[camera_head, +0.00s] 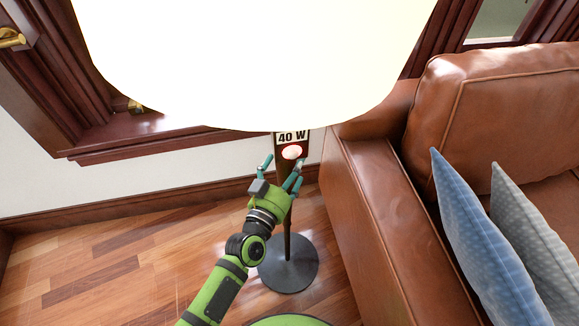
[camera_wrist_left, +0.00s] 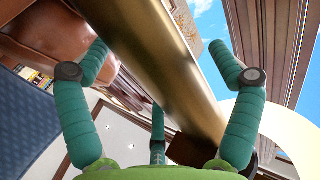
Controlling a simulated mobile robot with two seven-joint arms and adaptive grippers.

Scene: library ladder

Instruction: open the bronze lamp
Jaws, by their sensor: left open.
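The bronze lamp is a floor lamp with a large, bright cream shade (camera_head: 250,60), a slim pole (camera_head: 287,240) and a round dark base (camera_head: 289,268) on the floor. Under the shade is a dark box with a "40 W" label (camera_head: 291,137) and a pale round button (camera_head: 291,152) ringed in red. My left gripper (camera_head: 280,165) is open just below and in front of the button. In the left wrist view the bronze pole (camera_wrist_left: 155,60) runs between the spread teal fingers (camera_wrist_left: 160,75); I cannot tell whether they touch it. My right gripper is not in view.
A brown leather sofa (camera_head: 375,190) stands close on the right, with a blue cushion (camera_head: 480,240) and a grey cushion (camera_head: 535,230). A wooden window frame (camera_head: 140,135) and white wall are behind. The wooden floor (camera_head: 110,270) at left is clear.

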